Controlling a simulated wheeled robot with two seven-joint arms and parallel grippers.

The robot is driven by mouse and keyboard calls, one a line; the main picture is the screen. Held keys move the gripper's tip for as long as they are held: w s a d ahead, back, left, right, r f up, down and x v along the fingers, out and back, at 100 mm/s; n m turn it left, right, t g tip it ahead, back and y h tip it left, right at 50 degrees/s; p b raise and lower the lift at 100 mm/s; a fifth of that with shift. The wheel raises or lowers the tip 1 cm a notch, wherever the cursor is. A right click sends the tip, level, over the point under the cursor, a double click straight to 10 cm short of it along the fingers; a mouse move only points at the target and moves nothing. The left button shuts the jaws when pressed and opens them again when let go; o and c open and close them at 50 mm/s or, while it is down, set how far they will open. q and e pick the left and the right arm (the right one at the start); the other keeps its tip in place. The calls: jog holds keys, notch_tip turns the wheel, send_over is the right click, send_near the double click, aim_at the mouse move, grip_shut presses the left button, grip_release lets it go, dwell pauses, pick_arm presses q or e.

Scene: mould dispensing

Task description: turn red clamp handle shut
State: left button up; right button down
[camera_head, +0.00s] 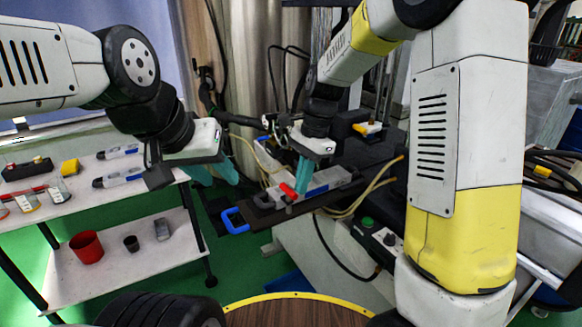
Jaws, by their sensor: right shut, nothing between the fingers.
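The red clamp handle (287,190) sits at the left end of a grey metal mould (328,181) on a dark plate. My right gripper (300,192) points down with its teal fingers closed and empty, right beside the red handle. I cannot tell whether the fingers touch it. The fingers hide part of the mould behind them. My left gripper (216,180) hangs to the left, over the gap between the shelf and the machine. Its two teal fingers are apart, with nothing seen between them.
A blue handle (233,220) sticks out at the plate's left end. Yellow hoses (372,188) and a control box with a green button (368,222) are at the right. A white two-level shelf (95,205) at the left holds bottles, cups and a red pot (87,247).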

jog(key=shift+s, duration=0.1)
dwell(0.7)
pick_arm(q)
jog(key=shift+w+d, duration=0.2)
jog(key=shift+w, duration=0.3)
pick_arm(e)
jog(key=w+d+r, duration=0.3)
jog(key=d+r, duration=0.2)
jog(key=r, duration=0.5)
jog(key=shift+w+d+r, duration=0.15)
jog(key=shift+r, duration=0.15)
jog(key=s+d+r+n+t, duration=0.1)
jog(key=s+d+n+t, duration=0.3)
jog(key=s, duration=0.5)
jog(key=s+d+r+n+t, duration=0.1)
jog(key=s+d+n+t, duration=0.2)
jog(key=s+n, duration=0.4)
jog(key=shift+s+d+t, duration=0.4)
jog(key=shift+s+d, duration=0.2)
jog(key=shift+s, duration=0.65)
